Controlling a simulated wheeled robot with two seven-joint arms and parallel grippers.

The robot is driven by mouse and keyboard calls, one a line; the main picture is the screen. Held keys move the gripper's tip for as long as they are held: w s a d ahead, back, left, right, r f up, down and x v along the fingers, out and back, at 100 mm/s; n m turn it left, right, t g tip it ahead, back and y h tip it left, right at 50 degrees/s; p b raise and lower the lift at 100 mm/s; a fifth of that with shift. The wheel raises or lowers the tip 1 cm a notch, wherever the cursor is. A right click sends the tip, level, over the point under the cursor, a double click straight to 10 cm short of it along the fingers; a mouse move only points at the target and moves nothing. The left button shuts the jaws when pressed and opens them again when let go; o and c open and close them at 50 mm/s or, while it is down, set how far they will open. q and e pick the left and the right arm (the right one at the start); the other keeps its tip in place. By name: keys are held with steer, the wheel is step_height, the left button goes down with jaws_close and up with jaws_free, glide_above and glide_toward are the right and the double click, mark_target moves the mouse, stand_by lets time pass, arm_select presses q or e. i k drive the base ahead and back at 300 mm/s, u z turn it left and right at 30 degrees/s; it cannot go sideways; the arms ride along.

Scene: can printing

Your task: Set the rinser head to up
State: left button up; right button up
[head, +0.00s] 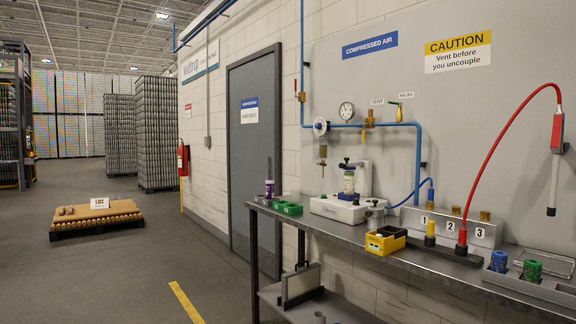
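No part is plainly marked as the rinser head, so I cannot tell which one it is or how it is set. A white bench unit (345,209) stands on the workbench with a small labelled bottle (349,182) upright on it and a dark-topped fitting above. A red hose (489,156) arches from a connector on the bench up to a red and white wand (557,131) hanging on the wall at the right. Neither of my grippers is in the head view.
A blue air pipe (418,160) crosses the wall. A loaded pallet (97,217) sits left; the floor between is clear.

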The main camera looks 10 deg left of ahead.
mark_target(351, 167)
steer(key=k, duration=0.55)
steer(key=u, duration=0.85)
steer(key=i, duration=1.65)
steer(key=u, duration=0.4)
steer(key=i, duration=2)
steer(key=z, duration=0.6)
